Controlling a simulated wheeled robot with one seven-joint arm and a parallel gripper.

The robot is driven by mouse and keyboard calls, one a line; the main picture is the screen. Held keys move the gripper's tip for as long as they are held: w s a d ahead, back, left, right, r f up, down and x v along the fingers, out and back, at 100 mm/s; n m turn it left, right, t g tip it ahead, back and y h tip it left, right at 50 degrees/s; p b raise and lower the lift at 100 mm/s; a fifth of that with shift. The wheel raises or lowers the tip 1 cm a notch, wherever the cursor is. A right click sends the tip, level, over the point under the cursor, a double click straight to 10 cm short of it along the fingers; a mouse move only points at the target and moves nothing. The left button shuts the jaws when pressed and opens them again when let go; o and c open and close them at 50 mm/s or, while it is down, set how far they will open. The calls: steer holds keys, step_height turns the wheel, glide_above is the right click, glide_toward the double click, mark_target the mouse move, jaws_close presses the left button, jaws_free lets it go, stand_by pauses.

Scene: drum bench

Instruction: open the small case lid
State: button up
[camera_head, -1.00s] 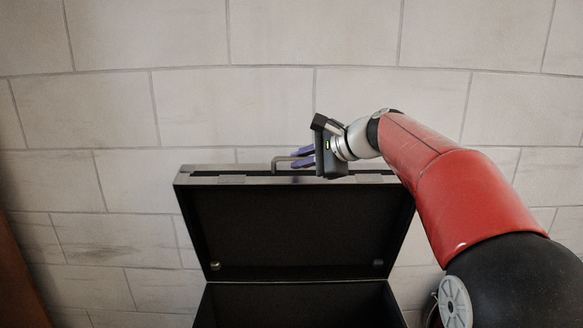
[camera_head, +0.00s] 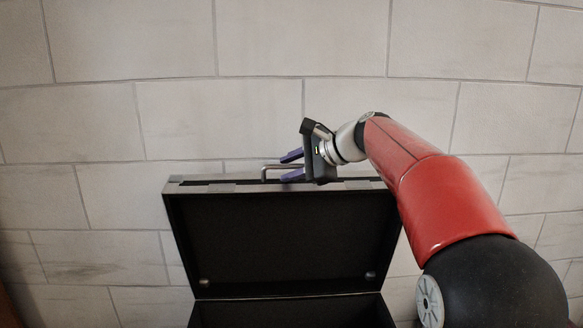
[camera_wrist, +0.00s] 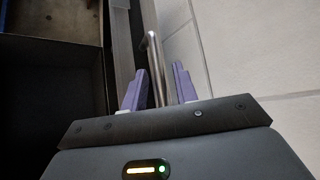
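The case lid (camera_head: 285,235) stands raised, its dark inner face toward the head camera. Below it the dark case body (camera_head: 290,314) shows only in part. A bent metal handle (camera_head: 265,170) sits on the lid's upper edge; it also shows in the wrist view (camera_wrist: 154,50). My gripper (camera_head: 289,165) is at that edge. In the wrist view its two purple fingers (camera_wrist: 158,80) stand apart, one on each side of the handle, with gaps between. The gripper is open and holds nothing.
A pale block wall (camera_head: 290,110) rises behind the raised lid, close to it in the wrist view. A brownish surface (camera_wrist: 50,20) shows at the wrist view's upper left.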

steer(key=shift+f, duration=0.15)
steer(key=v, duration=0.8)
